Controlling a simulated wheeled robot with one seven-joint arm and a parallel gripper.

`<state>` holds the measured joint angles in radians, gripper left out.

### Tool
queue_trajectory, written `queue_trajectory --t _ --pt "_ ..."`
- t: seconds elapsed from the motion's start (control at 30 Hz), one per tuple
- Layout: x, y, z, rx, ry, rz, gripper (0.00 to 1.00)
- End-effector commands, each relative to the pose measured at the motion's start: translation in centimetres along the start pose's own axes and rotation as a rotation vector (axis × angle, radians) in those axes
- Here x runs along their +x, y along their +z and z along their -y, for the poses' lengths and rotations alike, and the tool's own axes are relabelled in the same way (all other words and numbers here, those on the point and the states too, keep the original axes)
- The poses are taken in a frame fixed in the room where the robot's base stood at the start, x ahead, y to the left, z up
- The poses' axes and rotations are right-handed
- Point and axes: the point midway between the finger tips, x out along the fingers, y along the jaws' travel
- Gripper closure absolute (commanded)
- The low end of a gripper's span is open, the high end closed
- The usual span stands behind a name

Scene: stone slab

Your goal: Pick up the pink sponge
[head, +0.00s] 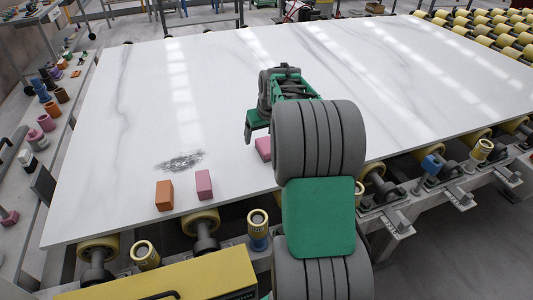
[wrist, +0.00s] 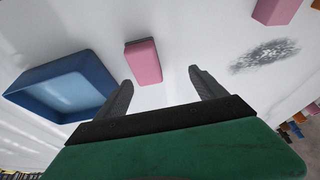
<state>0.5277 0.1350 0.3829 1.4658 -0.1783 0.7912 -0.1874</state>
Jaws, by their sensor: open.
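A pink sponge (wrist: 143,62), a block with a darker edge, lies on the white stone slab (head: 130,120). In the wrist view it is just beyond my open fingertips, nearer the left finger, with nothing held. In the head view a pink block (head: 263,147) shows partly, the rest hidden by my arm; it appears to be the same one. My gripper (wrist: 161,80) is open and empty above the slab; in the head view my arm hides most of it. A second pink block (head: 204,184) stands near the slab's front edge, also at the wrist view's top right (wrist: 277,10).
A blue tray (wrist: 28,88) lies left of the sponge in the wrist view. An orange block (head: 164,195) stands beside the second pink block. A dark smudge (head: 180,160) marks the slab. Yellow rollers (head: 200,220) line the front edge. The slab's far part is clear.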

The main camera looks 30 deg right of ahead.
Motion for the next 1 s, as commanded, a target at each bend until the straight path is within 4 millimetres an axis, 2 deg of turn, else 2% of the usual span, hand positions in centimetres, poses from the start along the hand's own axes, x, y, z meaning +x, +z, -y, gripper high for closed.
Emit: queue_trajectory --t 0.03,0.1,0.37,0.5,0.6,1.0 --pt "1.3 -0.3 -1.7 0.010 0.004 -0.005 0.20" --pt "2.1 -0.7 -2.7 0.013 0.006 -0.011 0.20" --pt "5.5 -0.5 -3.2 0.018 0.008 -0.011 0.20" --pt "8.0 -0.1 -3.6 0.017 0.008 -0.010 0.20" --pt "9.2 -0.2 -3.6 0.017 0.009 -0.012 0.20" --pt "9.6 -0.2 -3.5 0.017 0.009 -0.014 0.20"
